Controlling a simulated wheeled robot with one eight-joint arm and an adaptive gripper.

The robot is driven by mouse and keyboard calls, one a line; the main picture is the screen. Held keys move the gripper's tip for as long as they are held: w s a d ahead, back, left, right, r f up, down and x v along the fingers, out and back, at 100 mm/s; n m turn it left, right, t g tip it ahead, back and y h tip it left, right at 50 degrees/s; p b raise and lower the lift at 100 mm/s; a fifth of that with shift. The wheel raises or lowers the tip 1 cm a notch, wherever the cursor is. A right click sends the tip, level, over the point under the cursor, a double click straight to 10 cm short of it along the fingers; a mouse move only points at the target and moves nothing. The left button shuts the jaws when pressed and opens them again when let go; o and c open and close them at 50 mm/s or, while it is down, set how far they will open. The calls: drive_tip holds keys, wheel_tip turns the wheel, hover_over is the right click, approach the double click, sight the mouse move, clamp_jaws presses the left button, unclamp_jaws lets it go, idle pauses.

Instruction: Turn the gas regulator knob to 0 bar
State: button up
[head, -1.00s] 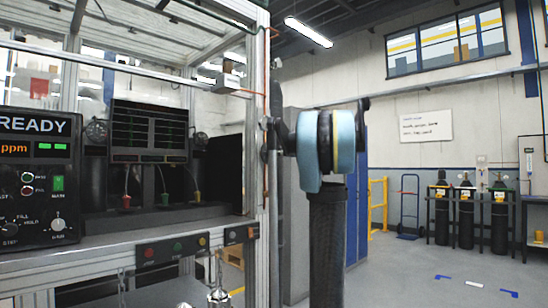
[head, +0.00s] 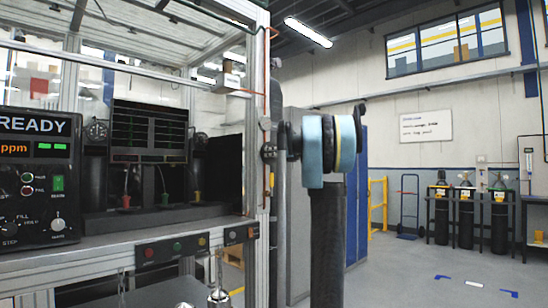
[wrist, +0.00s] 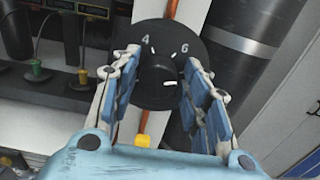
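The gas regulator knob (wrist: 160,78) is black, set in a round black dial face with white ticks and the figures 4 and 6 near its top. A short white mark shows on the knob's front. My gripper (wrist: 163,68) is in front of the dial, its two blue-padded fingers apart, one on each side of the knob. Contact between the pads and the knob cannot be made out. The fingers hide the left and right parts of the dial, so other figures are not visible. In the head view my arm stands right of the frame post, and the knob cannot be made out.
A dark cylinder (wrist: 243,30) stands close on the right. In the head view, the aluminium frame and bench (head: 100,262) are left; open floor and gas cylinders (head: 466,218) are right.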

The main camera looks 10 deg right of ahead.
drive_tip(key=c, duration=0.5)
drive_tip(key=shift+o, duration=0.2)
drive_tip(key=n, duration=2.3)
drive_tip(key=f+n, duration=0.1)
drive_tip(key=n, duration=1)
drive_tip(key=shift+n, duration=0.4)
drive_tip(key=shift+d+n, duration=0.1)
drive_tip(key=shift+n, duration=2.1)
drive_tip(key=o, duration=1.1)
drive_tip(key=shift+c, duration=0.2)
